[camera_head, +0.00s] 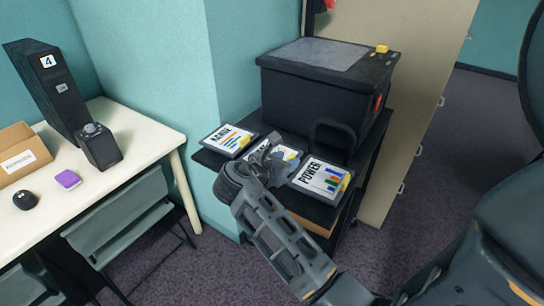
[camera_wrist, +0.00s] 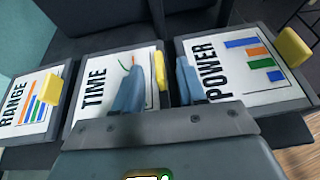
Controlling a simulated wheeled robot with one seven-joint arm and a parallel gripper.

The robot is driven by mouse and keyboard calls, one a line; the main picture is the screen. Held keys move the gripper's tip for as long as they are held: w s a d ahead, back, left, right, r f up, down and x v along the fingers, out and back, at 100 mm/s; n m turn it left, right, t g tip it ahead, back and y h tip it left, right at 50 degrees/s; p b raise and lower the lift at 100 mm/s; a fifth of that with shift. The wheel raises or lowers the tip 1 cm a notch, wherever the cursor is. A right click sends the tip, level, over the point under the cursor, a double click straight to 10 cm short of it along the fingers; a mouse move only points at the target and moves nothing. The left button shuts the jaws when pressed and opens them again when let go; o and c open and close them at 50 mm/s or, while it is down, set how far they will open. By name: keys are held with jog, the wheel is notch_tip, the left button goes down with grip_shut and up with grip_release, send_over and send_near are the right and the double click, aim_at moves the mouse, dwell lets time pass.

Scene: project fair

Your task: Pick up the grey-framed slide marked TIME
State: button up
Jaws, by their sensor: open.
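The grey-framed slide marked TIME (camera_wrist: 95,92) lies in the middle of a row of three slides in the wrist view, with a yellow tab (camera_wrist: 159,70) at its right side. In the head view only part of its white face (camera_head: 288,153) shows behind my gripper. My gripper (camera_wrist: 158,82) is open over the right part of the TIME slide, one finger over its face and the other over the gap by the POWER slide. It holds nothing; whether the fingers touch the slide I cannot tell. It also shows in the head view (camera_head: 272,150).
The RANGE slide (camera_wrist: 28,103) lies left of TIME, and the POWER slide (camera_wrist: 247,68) lies close on its right. A black box-shaped machine (camera_head: 315,95) with a black handle stands behind the slides on the dark stand. A cream table (camera_head: 140,150) is at the left.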

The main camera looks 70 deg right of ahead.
jog(key=shift+d+f, duration=0.1)
jog(key=shift+d, duration=0.1)
jog(key=shift+c, duration=0.4)
grip_shut()
